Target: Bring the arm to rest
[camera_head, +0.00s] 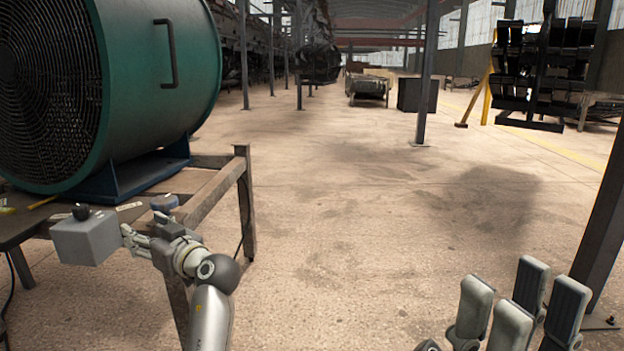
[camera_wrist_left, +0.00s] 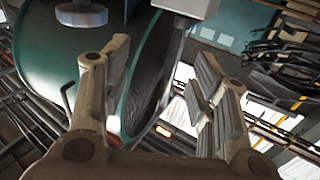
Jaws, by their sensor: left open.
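My left arm rises from the bottom of the head view, and its gripper (camera_head: 148,232) is at the front edge of a worn table, below a large green fan. In the left wrist view the gripper (camera_wrist_left: 160,78) is open, with its fingers apart and nothing between them. A grey box with a dark knob (camera_head: 88,238) shows beside the gripper in the head view; I cannot tell whether they touch. My right gripper (camera_head: 520,308) shows at the bottom right of the head view, fingers pointing up and spread, with nothing seen between them. Its base is cut off.
The green fan (camera_head: 165,75) stands on the worn table (camera_head: 215,190) at left. A dark metal post (camera_head: 603,225) stands close to my right gripper. Black racks (camera_head: 545,65) hang or stand at the back right. The concrete floor in the middle is clear.

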